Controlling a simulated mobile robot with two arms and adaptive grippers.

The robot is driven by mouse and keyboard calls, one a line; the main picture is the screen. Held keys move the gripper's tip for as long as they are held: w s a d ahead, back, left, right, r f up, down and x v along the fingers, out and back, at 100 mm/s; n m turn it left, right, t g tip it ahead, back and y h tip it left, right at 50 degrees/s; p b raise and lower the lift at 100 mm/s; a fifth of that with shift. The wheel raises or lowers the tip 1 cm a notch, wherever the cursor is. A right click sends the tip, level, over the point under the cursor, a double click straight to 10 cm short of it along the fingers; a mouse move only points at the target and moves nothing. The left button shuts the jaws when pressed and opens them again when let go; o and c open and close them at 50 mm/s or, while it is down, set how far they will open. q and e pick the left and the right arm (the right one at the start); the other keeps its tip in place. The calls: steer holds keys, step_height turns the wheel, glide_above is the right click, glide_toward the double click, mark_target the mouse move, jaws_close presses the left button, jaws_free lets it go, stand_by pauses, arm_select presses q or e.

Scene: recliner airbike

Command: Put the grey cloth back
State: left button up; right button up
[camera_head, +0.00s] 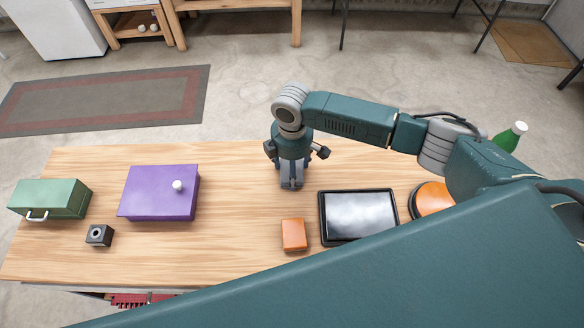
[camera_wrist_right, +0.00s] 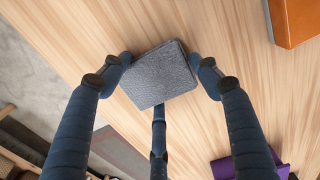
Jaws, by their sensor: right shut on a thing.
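The grey cloth (camera_wrist_right: 160,76) is a small folded, block-like square with a rough texture. In the right wrist view it sits between the fingers of my right gripper (camera_wrist_right: 162,78), which is shut on it. In the head view my right gripper (camera_head: 291,180) points down over the back middle of the wooden table (camera_head: 240,240). Only a little grey shows between its fingers there, and I cannot tell whether the cloth touches the wood. My left gripper is not in view.
A purple box (camera_head: 155,194) with a white knob, a green case (camera_head: 48,199) and a small black block (camera_head: 100,235) are on the left. An orange block (camera_head: 293,234), a black tray (camera_head: 358,214) and an orange round thing (camera_head: 430,199) are on the right. Wood between purple box and gripper is clear.

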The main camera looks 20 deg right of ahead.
steer(key=shift+s+f, duration=0.1)
steer(key=o, duration=1)
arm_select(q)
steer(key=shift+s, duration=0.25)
arm_select(e)
steer(key=shift+o, duration=0.2)
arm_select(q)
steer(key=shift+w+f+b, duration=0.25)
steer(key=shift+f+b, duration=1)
arm_select(e)
step_height(320, 180, up, 12)
